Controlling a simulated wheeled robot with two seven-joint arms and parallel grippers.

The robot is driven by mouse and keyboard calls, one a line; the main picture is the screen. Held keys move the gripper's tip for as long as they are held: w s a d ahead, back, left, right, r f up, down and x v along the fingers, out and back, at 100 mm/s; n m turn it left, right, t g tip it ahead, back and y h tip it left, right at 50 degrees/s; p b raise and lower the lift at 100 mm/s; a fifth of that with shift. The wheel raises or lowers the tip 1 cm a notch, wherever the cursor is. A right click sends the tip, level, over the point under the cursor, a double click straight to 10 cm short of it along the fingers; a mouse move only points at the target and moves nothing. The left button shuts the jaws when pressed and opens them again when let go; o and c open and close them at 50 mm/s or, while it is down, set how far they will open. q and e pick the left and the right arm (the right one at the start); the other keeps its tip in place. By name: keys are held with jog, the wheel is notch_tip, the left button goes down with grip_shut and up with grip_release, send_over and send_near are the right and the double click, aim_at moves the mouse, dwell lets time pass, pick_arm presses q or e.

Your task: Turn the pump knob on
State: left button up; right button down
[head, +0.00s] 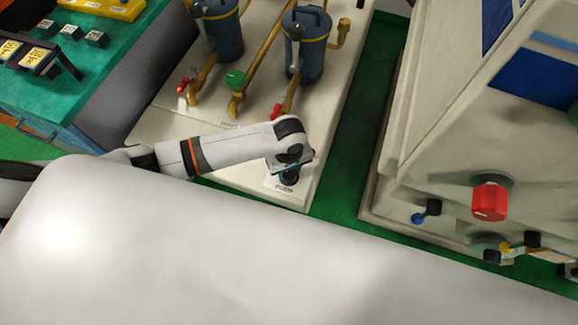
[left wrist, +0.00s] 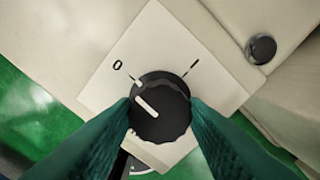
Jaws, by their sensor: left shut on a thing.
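The pump knob (left wrist: 160,106) is a black, ridged round knob with a white pointer line. It sits on a white plate (left wrist: 150,50) marked 0 on the left and I on the right. The pointer line slants up and left, toward the 0 side. My left gripper (left wrist: 160,112) has its two green fingers on either side of the knob, shut on it. In the head view my left gripper (head: 289,172) is low over the near corner of the pump base, and it largely hides the knob. My right gripper is not in view.
A small black round button (left wrist: 261,49) is beside the plate. Two blue canisters (head: 304,45) with pipes, red levers and a green handle (head: 235,79) stand on the pump base. A machine with a red knob (head: 490,200) is at right, across a green floor gap.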

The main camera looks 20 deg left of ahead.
pick_arm(q)
jog(key=m+p, duration=0.1)
jog(key=p, duration=0.1)
jog(key=m+p, duration=0.2)
jog(key=shift+r, duration=0.25)
jog(key=m+p, duration=0.2)
jog(key=m, duration=0.1)
jog(key=shift+f+m, duration=0.1)
jog(key=shift+m, duration=0.2)
jog(key=m+p, duration=0.2)
jog(key=m, duration=0.3)
jog(key=shift+f, duration=0.1)
jog(key=m+p, duration=0.1)
jog(key=m, duration=0.4)
jog(key=shift+m, duration=0.4)
jog(key=o, duration=1)
jog(key=shift+c, duration=0.2)
